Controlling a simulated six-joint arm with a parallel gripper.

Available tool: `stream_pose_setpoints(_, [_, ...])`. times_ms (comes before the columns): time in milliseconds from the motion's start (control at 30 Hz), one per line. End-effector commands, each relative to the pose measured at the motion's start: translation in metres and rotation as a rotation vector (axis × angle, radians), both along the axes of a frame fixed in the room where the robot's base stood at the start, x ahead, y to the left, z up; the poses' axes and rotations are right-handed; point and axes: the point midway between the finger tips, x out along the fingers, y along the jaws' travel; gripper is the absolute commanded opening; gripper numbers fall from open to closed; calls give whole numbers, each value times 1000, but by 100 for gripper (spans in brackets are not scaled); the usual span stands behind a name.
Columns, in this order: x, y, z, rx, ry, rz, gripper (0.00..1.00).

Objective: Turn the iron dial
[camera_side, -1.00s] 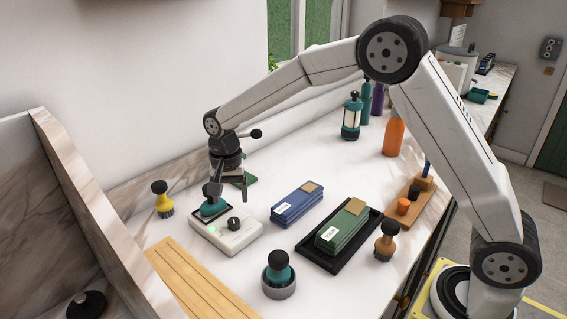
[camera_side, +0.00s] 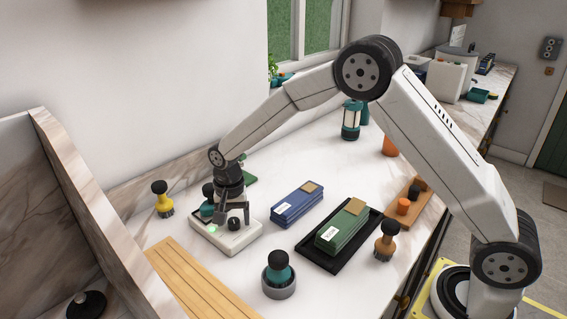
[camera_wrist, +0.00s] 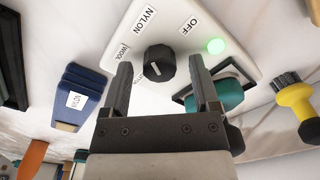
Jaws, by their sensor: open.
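The iron dial (camera_wrist: 159,63) is a black knob on a white control box (camera_side: 240,236), with labels OFF, NYLON and WOOL around it in the wrist view. A green light (camera_wrist: 214,46) glows beside it. In the side view the dial (camera_side: 234,223) sits just below my gripper (camera_side: 233,222). My gripper, seen in the wrist view (camera_wrist: 161,72), is open, with one finger on each side of the dial. I cannot tell whether either finger touches it. A teal iron with a black knob (camera_side: 207,207) rests in a dark-framed pad on the same box.
A yellow brush (camera_side: 162,200) stands left of the box. Blue folded cloths (camera_side: 297,204) and a dark tray (camera_side: 314,251) with green cloths (camera_side: 343,230) lie to the right. A teal-topped pot (camera_side: 278,276) and wooden slats (camera_side: 195,283) are in front.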

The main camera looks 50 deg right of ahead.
Motion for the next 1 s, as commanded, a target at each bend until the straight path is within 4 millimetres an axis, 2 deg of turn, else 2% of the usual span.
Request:
stream_pose_setpoints(33, [0, 0, 0, 0, 0, 0, 68])
stream_pose_setpoints(200, [0, 0, 0, 0, 0, 0, 14])
stream_pose_setpoints(233, [0, 0, 0, 0, 0, 0, 5])
stream_pose_setpoints(267, [0, 0, 0, 0, 0, 0, 0])
stream_pose_setpoints(667, [0, 0, 1, 0, -1, 40, 0])
stream_pose_setpoints(1000, [0, 0, 1, -2, 0, 228, 0])
